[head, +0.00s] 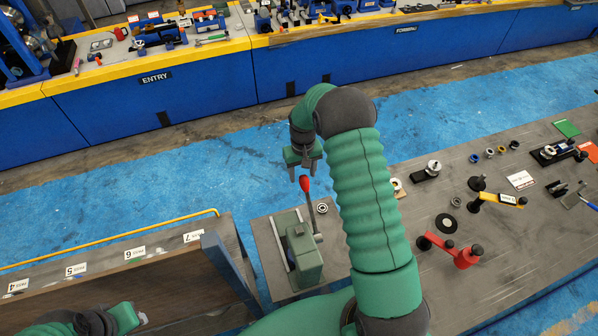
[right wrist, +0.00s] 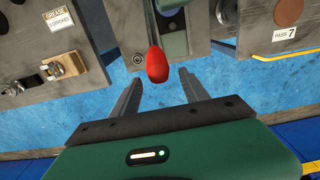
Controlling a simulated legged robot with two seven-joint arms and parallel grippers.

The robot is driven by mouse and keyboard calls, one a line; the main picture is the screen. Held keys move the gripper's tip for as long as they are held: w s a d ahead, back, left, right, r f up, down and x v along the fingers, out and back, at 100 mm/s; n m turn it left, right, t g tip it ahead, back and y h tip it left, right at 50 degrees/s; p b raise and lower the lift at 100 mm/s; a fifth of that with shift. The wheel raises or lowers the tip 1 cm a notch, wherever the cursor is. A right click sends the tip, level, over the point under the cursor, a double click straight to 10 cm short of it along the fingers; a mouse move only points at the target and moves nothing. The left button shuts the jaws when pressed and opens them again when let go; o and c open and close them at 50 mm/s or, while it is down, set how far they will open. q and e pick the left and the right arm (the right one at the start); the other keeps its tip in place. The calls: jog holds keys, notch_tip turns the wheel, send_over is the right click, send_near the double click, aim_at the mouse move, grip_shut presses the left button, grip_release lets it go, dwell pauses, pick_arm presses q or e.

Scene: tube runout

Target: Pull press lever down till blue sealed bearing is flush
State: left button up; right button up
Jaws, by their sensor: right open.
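The green press (head: 306,262) stands on the near left end of the grey bench. Its lever (head: 309,209) points up and ends in a red knob (head: 305,184). My right gripper (head: 304,175) is open just above the knob in the head view. In the right wrist view the red knob (right wrist: 157,65) lies between the lines of the two spread fingers, near their tips; I see no grip on it. A small dark-and-light ring (head: 322,208) lies beside the press. I cannot make out a blue bearing in the press.
On the bench to the right are a blue ring (head: 474,158), a red tool (head: 450,250), a yellow-handled tool (head: 498,199) and a black disc (head: 446,223). A numbered rack (head: 130,270) stands left of the press. Blue floor separates the bench from the blue ENTRY counter (head: 155,95).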

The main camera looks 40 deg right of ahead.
jog(key=shift+s+r, duration=0.15)
jog(key=shift+r, duration=0.05)
notch_tip(320, 180, up, 7)
jog(key=p, duration=0.4)
jog(key=shift+f+p, duration=0.15)
jog(key=shift+p, duration=0.2)
jog(key=shift+s, duration=0.1)
